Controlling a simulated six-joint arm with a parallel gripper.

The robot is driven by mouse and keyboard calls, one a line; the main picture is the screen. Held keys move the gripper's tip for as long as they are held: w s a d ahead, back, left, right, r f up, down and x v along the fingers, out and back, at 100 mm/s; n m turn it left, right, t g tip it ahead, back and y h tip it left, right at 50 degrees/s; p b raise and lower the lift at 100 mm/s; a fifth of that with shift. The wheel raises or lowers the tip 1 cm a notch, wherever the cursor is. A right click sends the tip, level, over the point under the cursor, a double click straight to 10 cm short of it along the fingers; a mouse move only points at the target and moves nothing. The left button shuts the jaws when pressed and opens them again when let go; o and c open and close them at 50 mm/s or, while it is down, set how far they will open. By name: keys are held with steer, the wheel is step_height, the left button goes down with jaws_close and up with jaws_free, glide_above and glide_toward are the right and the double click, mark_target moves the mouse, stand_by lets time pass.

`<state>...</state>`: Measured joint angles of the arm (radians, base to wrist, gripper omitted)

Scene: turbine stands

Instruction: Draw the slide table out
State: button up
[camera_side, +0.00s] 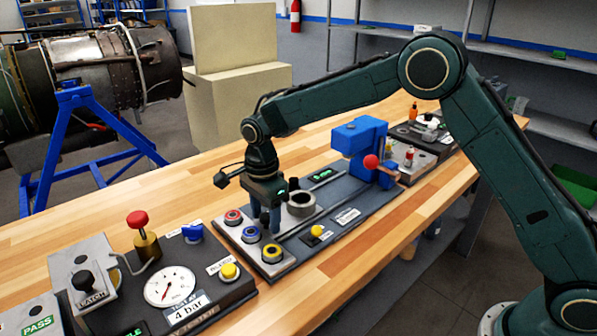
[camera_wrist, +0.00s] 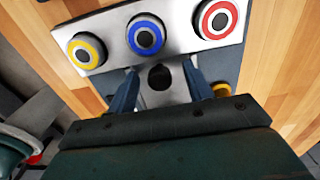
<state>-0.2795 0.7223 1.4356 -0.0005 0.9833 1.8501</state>
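The press fixture has a long dark base (camera_side: 345,212) on the bench, with a blue press head (camera_side: 360,137) and a red ball knob (camera_side: 371,161) at its far end. A grey ring-shaped cup (camera_side: 302,204) stands on the base just right of my gripper (camera_side: 266,226). I cannot tell clearly which part is the slide table. My gripper points down at the near end of the base. In the wrist view its two fingers (camera_wrist: 160,72) are apart, with a dark round knob (camera_wrist: 161,78) between them and visible gaps on both sides.
A pale plate (camera_side: 243,236) with red, blue and yellow ringed pieces lies close to my fingers. A yellow button (camera_side: 317,231) is on the base's front side. A gauge box (camera_side: 170,287) stands at left. Bare wood (camera_side: 150,232) lies behind.

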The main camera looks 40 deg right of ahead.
steer(key=shift+o, duration=0.8)
steer(key=shift+r, duration=3.5)
steer(key=shift+r, duration=0.1)
